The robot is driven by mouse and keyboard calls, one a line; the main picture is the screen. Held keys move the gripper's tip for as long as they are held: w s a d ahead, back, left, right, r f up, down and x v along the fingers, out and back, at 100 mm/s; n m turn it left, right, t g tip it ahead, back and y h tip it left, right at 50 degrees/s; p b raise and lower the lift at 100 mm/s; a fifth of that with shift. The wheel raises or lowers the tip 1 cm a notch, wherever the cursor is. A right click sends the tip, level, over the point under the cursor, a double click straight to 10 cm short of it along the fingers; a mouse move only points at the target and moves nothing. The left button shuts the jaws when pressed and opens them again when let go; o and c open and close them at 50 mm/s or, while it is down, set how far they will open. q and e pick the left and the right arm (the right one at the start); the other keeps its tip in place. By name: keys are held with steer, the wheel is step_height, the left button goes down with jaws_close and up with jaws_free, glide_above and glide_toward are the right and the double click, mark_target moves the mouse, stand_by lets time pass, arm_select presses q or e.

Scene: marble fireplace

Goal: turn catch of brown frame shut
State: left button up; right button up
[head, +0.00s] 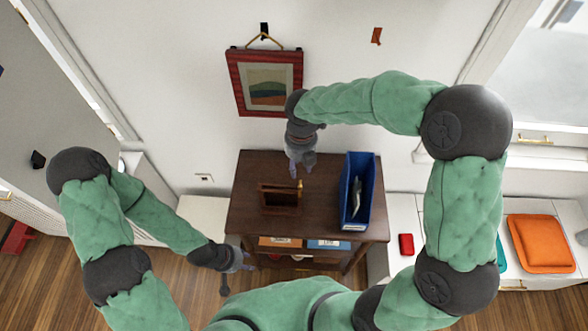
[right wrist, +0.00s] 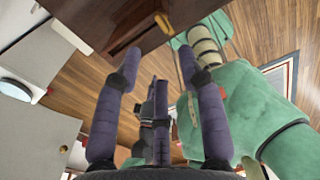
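The brown frame (head: 279,205) stands on the dark wooden table, left of its middle. A small brass catch (head: 300,187) shows at its right end. In the right wrist view a brass catch (right wrist: 162,21) shows against dark brown wood, just beyond the fingertips and between them.
A blue bin (head: 356,212) with something dark inside stands right of the frame on the table (head: 323,220). A red picture (head: 264,82) hangs on the wall behind. Orange and blue boxes sit under the tabletop. A white bench with an orange cushion (head: 541,243) is at right.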

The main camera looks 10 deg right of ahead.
mark_target(300, 188)
steer(key=f, duration=0.3)
steer(key=f+b, duration=0.1)
steer(key=f, duration=0.6)
steer(key=shift+w+d+b, duration=0.1)
steer(key=shift+w+b, duration=0.15)
steer(key=shift+b, duration=0.1)
jaws_close()
